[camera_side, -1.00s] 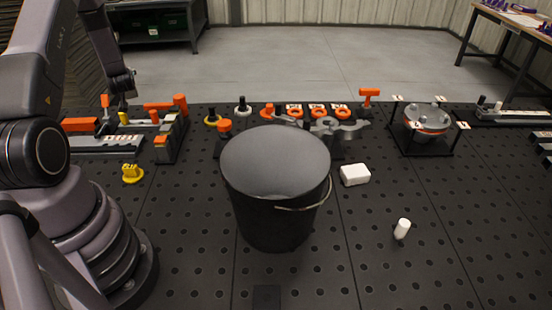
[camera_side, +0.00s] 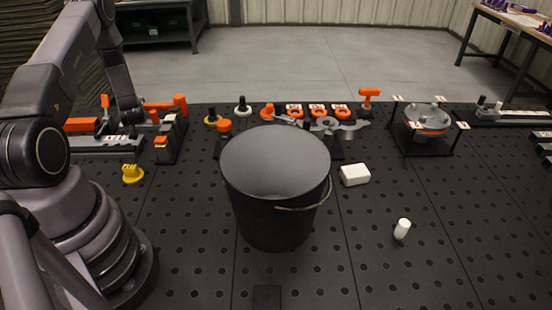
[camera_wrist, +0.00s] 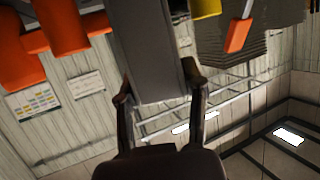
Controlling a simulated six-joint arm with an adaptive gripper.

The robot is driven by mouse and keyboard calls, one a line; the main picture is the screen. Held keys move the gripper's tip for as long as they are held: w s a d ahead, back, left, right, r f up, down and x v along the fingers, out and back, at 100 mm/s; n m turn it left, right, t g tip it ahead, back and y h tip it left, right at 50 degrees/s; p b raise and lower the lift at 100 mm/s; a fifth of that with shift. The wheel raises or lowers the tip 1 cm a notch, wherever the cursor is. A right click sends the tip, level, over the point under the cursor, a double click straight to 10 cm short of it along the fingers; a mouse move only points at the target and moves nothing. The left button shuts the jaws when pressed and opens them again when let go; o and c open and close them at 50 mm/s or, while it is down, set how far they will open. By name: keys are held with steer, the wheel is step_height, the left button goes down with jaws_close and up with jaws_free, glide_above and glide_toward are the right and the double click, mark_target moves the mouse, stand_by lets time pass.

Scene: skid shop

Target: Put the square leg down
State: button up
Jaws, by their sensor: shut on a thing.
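In the wrist view my gripper (camera_wrist: 160,88) is shut on a flat grey bar, apparently the square leg (camera_wrist: 157,45), with one dark finger against each side. The bar runs up out of the top of that picture, so its far end is hidden. In the side view my gripper (camera_side: 130,118) is at the back left, low among the orange-and-grey fixtures. The held bar cannot be made out there, and I cannot tell whether it touches anything.
Orange-handled fixtures (camera_side: 165,135) crowd around my gripper. A yellow part (camera_side: 132,174) lies in front of them. A large black bucket (camera_side: 270,215) stands mid-table. A white block (camera_side: 355,175) and a white cylinder (camera_side: 402,229) lie to its right. The front right is mostly clear.

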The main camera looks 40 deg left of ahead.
steer(key=shift+f, duration=0.25)
steer(key=o, duration=1.2)
steer(key=shift+f, duration=0.1)
